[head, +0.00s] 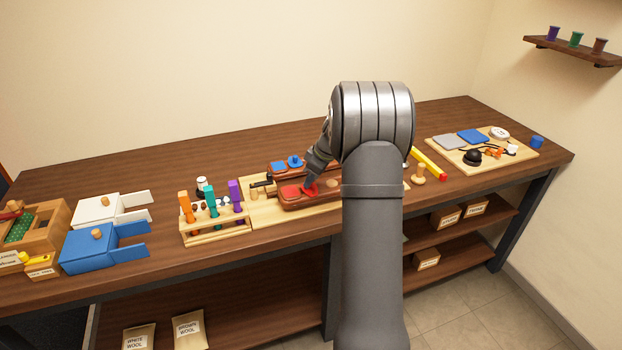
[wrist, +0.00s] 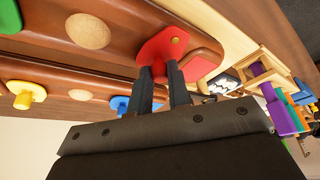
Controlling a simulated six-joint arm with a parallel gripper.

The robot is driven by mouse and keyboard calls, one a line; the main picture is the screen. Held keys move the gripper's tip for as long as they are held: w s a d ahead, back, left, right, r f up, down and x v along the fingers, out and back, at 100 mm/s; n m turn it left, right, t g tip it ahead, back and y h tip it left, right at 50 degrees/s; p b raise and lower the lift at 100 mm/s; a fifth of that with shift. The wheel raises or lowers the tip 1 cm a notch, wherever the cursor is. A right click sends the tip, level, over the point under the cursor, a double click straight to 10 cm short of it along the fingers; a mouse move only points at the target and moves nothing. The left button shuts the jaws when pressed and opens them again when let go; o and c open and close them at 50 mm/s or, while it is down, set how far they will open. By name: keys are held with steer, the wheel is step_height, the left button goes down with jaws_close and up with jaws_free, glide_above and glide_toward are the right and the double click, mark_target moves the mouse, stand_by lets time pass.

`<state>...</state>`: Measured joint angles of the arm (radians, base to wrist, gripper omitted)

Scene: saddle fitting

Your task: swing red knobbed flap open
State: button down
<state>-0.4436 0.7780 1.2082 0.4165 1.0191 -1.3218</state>
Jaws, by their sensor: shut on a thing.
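The red flap (wrist: 172,42) is a flat plate near one end of a long brown piece (wrist: 110,22) in the wrist view. My gripper (wrist: 160,73) reaches it from below in that view, its two dark fingers shut on the flap's red knob, which the fingers mostly hide. In the head view the red flap (head: 290,192) lies low on the near brown piece, with my gripper (head: 308,184) at its right side. I cannot tell how far the flap is turned.
A blue knobbed flap (wrist: 120,104) and a yellow one (wrist: 24,96) sit on the parallel brown piece. A rack of coloured-handled tools (head: 215,228) stands close at left. Blue box (head: 92,250) and white box (head: 97,210) are farther left. A pale board (head: 480,150) lies at right.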

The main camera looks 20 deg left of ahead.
steer(key=m, duration=0.2)
steer(key=d+m+t, duration=0.1)
steer(key=m, duration=0.1)
steer(key=m+t, duration=0.1)
steer(key=m, duration=0.1)
steer(key=shift+w+d, duration=0.25)
steer(key=m+t+h, duration=0.1)
steer(key=m, duration=0.1)
steer(key=d+m+t+h, duration=0.1)
steer(key=m, duration=0.2)
steer(key=shift+s+d+m, duration=0.1)
steer(key=shift+d+m, duration=0.05)
steer(key=shift+m, duration=0.15)
steer(key=m, duration=0.1)
steer(key=m+h, duration=0.1)
steer(key=m, duration=0.1)
steer(key=d+m+h, duration=0.1)
steer(key=m, duration=0.1)
steer(key=shift+s+t, duration=0.3)
steer(key=shift+s, duration=0.1)
steer(key=shift+s+d+m+h, duration=0.2)
steer(key=shift+m+h, duration=0.2)
steer(key=shift+m, duration=0.65)
steer(key=shift+s+d+m+h, duration=0.15)
steer(key=shift+m+h, duration=0.25)
steer(key=shift+m, duration=0.65)
steer(key=shift+s, duration=0.1)
steer(key=c, duration=1.4)
jaws_free()
steer(key=shift+o, duration=0.2)
